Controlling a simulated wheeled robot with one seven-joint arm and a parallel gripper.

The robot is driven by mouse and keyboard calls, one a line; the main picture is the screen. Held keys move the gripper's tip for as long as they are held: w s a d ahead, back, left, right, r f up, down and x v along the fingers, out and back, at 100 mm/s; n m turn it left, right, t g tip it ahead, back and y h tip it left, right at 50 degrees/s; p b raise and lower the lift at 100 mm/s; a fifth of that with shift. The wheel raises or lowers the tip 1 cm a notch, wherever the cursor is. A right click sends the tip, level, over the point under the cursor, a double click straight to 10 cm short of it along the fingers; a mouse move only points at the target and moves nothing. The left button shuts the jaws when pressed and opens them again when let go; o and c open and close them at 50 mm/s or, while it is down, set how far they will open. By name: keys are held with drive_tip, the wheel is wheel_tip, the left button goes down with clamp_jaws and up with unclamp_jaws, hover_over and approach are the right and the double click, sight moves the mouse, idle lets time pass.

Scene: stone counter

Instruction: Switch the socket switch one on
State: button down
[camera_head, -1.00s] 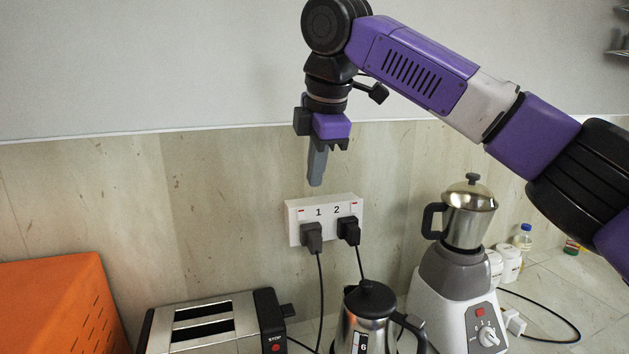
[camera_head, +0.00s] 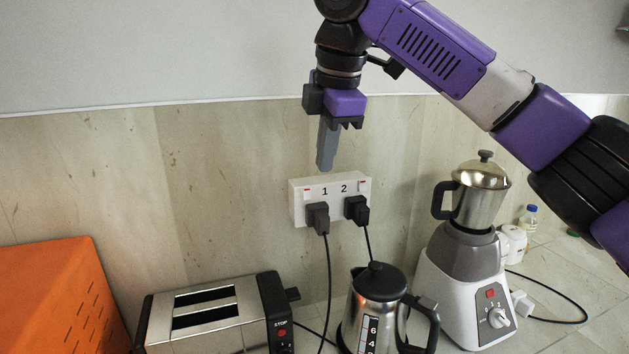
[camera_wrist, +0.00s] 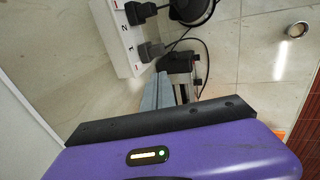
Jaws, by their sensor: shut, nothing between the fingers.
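The white socket panel (camera_head: 297,208) is on the wall, marked 1 and 2, with a dark plug in each outlet. Switch one (camera_head: 307,189) is a small part with a red mark, left of the numeral 1; whether it is on or off is too small to tell. My gripper (camera_head: 325,169) points down just above the panel's top edge, over the numeral 1, its grey fingers together and empty. In the wrist view the panel (camera_wrist: 112,40) appears sideways at the upper left. The gripper fingers (camera_wrist: 160,92) show below it, apparently apart from it; the exact gap is unclear.
A toaster (camera_head: 200,318), a kettle (camera_head: 378,290) and a mixer grinder (camera_head: 455,285) stand on the counter below. An orange box (camera_head: 55,290) is at the left. Black cords (camera_head: 328,280) hang from the plugs. The wall left of the panel is clear.

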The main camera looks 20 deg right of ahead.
drive_tip(key=p, duration=0.2)
approach(309, 205)
wheel_tip(309, 205, down, 4)
drive_tip(key=s, duration=0.3)
drive_tip(key=w, duration=0.1)
drive_tip(key=w+f, duration=0.1)
drive_tip(key=w, duration=0.1)
drive_tip(key=shift+f+p, duration=0.1)
drive_tip(key=shift+p, duration=0.25)
drive_tip(key=shift+w+f, duration=0.15)
drive_tip(key=shift+w, duration=0.6)
drive_tip(key=shift+f, duration=0.15)
drive_tip(key=shift+w+f, duration=0.1)
drive_tip(key=shift+f, duration=0.05)
drive_tip(key=shift+w+t, duration=0.1)
drive_tip(key=shift+t, duration=0.2)
drive_tip(key=shift+r, duration=0.35)
